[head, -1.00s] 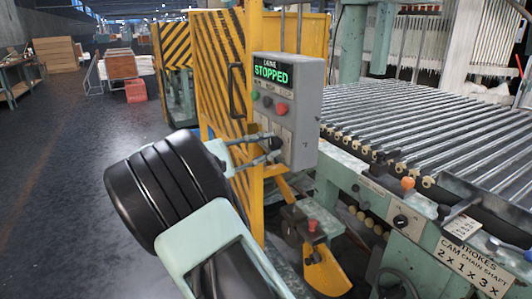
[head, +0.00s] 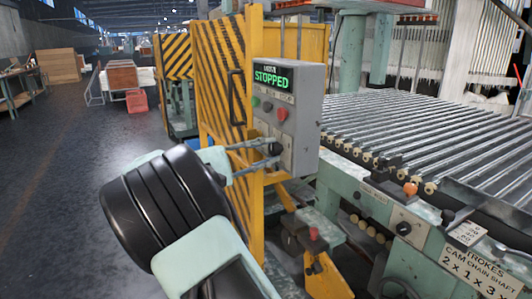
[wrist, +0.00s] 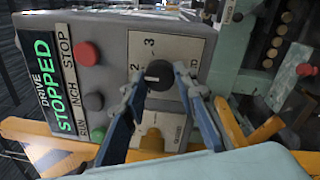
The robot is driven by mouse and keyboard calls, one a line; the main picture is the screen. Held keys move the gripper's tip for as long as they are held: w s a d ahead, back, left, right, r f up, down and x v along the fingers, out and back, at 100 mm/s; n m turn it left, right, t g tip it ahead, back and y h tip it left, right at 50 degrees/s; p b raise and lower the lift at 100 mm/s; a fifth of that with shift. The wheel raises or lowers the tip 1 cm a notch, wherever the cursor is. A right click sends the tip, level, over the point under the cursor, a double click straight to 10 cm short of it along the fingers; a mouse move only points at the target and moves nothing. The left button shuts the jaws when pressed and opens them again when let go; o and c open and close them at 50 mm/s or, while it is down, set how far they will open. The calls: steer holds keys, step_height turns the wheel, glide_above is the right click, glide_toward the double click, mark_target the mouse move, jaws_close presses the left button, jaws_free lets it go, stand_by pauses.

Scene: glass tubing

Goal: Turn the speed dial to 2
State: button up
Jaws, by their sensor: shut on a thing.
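The speed dial (wrist: 158,75) is a round black knob with a short white mark on its left side in the wrist view. It sits on a pale plate (wrist: 173,45) printed with numbers; a 3 shows above the knob and a 2 to its upper left, close to the mark. My gripper (wrist: 160,84) is shut on the dial, one finger on each side of it. In the head view my gripper (head: 276,155) reaches the lower front of the grey control box (head: 308,118). There the fingers largely hide the dial.
The box has a green STOPPED display (wrist: 45,85) and a red button (wrist: 87,54), a black button (wrist: 94,101) and a green button (wrist: 98,134). A yellowish knob (wrist: 152,140) lies below the dial in the wrist view. A roller bed (head: 430,140) stands right.

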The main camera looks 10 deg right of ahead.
steer(key=o, duration=1.2)
steer(key=shift+c, duration=0.2)
steer(key=v, duration=1.2)
